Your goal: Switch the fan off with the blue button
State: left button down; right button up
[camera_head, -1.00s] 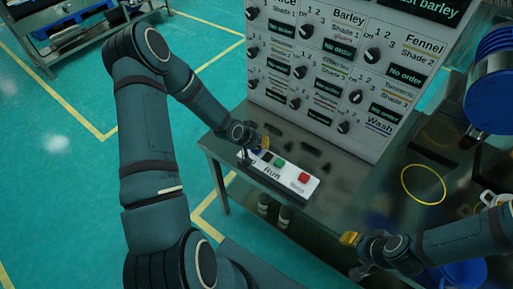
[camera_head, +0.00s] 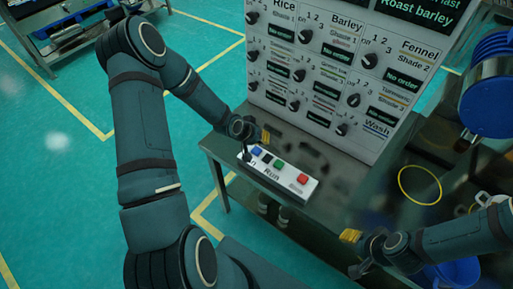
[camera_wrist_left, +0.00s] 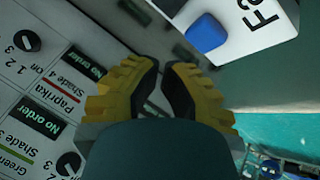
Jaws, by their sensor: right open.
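The blue button (camera_head: 257,151) sits at the far-left end of the white button box (camera_head: 295,189) on the metal table. A dark button (camera_head: 267,156), a green button (camera_head: 279,163) and a red button (camera_head: 302,179) follow along the box. In the left wrist view the blue button (camera_wrist_left: 206,34) shows in full, beside the partly cut-off fan label. My left gripper (camera_head: 264,136) hovers just behind the blue button, apart from it. Its fingers (camera_wrist_left: 161,68) are close together with a narrow gap and nothing seen between them. My right gripper (camera_head: 352,253) is open and empty at the table's front edge.
A tall white panel (camera_head: 330,75) with several knobs and displays stands behind the box. A yellow ring (camera_head: 419,184) lies to the right. A blue round container (camera_head: 487,105) is at the right edge. The table between the box and panel is clear.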

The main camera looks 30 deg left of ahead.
aim_at(261, 149)
pick_arm(q)
jog(key=shift+r+p, duration=0.9)
jog(key=shift+r, duration=0.7)
jog(key=shift+f, duration=0.1)
jog(key=shift+m+g+h, duration=0.5)
jog(key=shift+g+h, duration=0.2)
jog(key=shift+g, duration=0.2)
jog(key=s+d+f+b, duration=0.1)
jog(key=s+d+f, duration=0.1)
jog(key=d, duration=0.2)
jog(key=s+d+f+b, duration=0.1)
jog(key=d, duration=0.3)
jog(key=s+d+f+b, duration=0.2)
jog(key=d, duration=0.2)
jog(key=shift+s+d+f, duration=0.2)
jog(key=shift+s+f, duration=0.1)
jog(key=shift+s, duration=0.05)
jog(key=s+d+f+m+g+b, duration=0.1)
jog(key=s+d+f+g+b, duration=0.2)
jog(key=s+d, duration=0.5)
jog(key=s+f, duration=0.1)
jog(key=s, duration=0.2)
jog(key=shift+s+d+f+y, duration=0.15)
jog(key=shift+s+f+y, duration=0.15)
jog(key=shift+s+f, duration=0.05)
